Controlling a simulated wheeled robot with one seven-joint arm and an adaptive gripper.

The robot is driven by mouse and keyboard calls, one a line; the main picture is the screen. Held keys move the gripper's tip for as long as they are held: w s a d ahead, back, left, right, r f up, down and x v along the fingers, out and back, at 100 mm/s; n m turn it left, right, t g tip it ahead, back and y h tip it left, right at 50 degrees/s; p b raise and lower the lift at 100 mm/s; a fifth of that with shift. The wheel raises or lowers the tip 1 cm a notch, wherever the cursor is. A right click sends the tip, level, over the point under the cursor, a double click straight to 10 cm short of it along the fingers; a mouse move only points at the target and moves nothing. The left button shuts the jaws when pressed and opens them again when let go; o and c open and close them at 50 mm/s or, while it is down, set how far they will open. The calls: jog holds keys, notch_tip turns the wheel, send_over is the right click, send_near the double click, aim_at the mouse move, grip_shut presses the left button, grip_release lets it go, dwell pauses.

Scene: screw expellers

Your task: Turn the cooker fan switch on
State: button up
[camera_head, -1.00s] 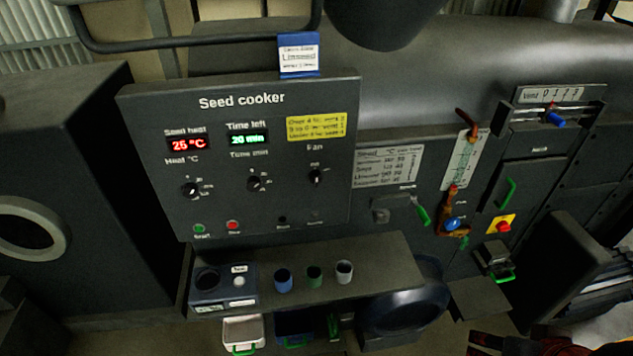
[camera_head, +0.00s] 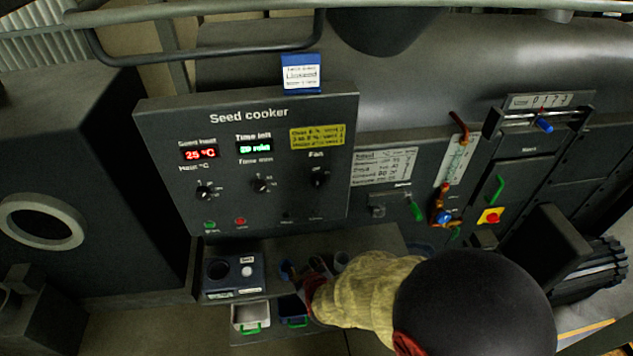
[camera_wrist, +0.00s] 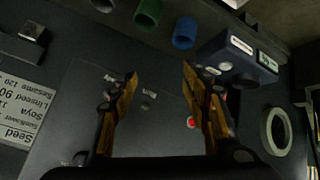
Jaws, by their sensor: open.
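The Seed cooker panel (camera_head: 250,150) stands upright left of centre. Its fan switch (camera_head: 320,180) is a small black knob under the "Fan" label at the panel's right side; I cannot read its setting clearly. My gripper (camera_wrist: 160,72) is open and empty in the wrist view, its two fingers apart in front of the lower panel. In the head view my gripper is low, below the panel and the fan switch, near the cups, and partly hidden by my arm. A dark round shape at the wrist view's lower left may be a knob; I cannot tell which.
Cups, including a green one (camera_wrist: 147,13) and a blue one (camera_wrist: 185,33), stand on the shelf close to my gripper. A dark blue box (camera_head: 233,277) stands left of them. The heat knob (camera_head: 204,193) and time knob (camera_head: 262,185) are left of the fan switch. A pipe rail (camera_head: 200,55) runs above.

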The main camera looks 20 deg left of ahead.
jog(key=w+a+r+n+t, duration=0.1)
jog(key=w+r+t, duration=0.2)
jog(key=w+t, duration=0.15)
jog(key=n+t+y, duration=0.1)
jog(key=n+t, duration=0.1)
jog(key=t, duration=0.3)
send_near(317, 186)
jog(key=w, duration=0.1)
jog(key=shift+n, duration=0.3)
jog(key=shift+a+x, duration=0.2)
jog(key=shift+x, duration=3.95)
jog(key=shift+r, duration=0.15)
jog(key=shift+c, duration=0.9)
jog(key=shift+s, duration=0.1)
jog(key=c, duration=1)
